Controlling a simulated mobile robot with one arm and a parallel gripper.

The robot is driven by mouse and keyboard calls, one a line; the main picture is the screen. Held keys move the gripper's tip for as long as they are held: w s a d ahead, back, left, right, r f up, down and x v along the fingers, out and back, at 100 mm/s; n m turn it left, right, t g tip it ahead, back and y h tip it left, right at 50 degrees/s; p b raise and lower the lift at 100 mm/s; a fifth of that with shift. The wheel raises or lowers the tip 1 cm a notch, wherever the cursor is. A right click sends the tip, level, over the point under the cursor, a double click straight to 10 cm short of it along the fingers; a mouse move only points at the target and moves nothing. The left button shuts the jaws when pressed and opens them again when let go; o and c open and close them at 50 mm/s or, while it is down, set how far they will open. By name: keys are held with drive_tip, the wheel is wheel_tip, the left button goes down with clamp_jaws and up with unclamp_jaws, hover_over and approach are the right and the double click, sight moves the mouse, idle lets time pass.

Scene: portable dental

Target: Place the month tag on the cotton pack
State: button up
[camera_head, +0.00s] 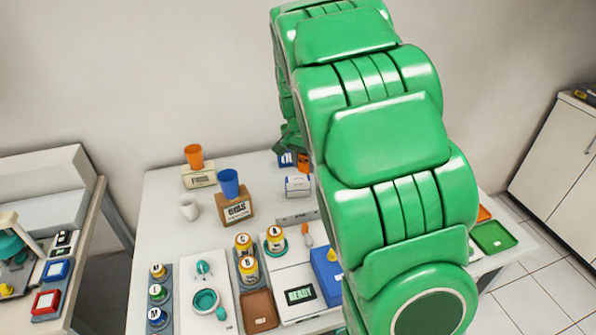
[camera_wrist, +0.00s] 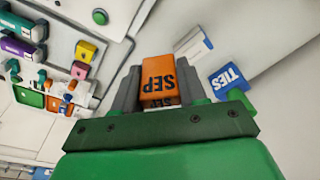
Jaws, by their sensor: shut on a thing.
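The month tag, an orange block marked SEP (camera_wrist: 158,80), is held between the two grey fingers of my gripper (camera_wrist: 160,72) in the wrist view. Its letters appear upside down there. In the head view an orange piece (camera_head: 304,161), probably the same tag, shows at the back of the table beside my arm. A small white box with a blue mark (camera_head: 298,186) stands just in front of it and may be the cotton pack; its label is unreadable. It seems to show in the wrist view too (camera_wrist: 193,46), apart from the tag. My arm hides much of the table's right side.
An orange cup (camera_head: 194,156) on a pale box, a blue cup (camera_head: 228,183) on a brown box and a white cup (camera_head: 188,207) stand at left. Lettered jars (camera_head: 245,245) and a READY device (camera_head: 299,295) occupy the front.

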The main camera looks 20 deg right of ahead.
drive_tip(key=w+f, duration=0.3)
drive_tip(key=w, duration=0.3)
approach(299, 177)
drive_tip(key=shift+s+d+f, duration=0.2)
drive_tip(key=shift+s+f, duration=0.2)
drive_tip(key=shift+f, duration=0.3)
drive_tip(key=shift+w+f, duration=0.65)
drive_tip(key=shift+f, duration=1.7)
drive_tip(key=o, duration=1)
drive_tip(key=shift+f, duration=0.1)
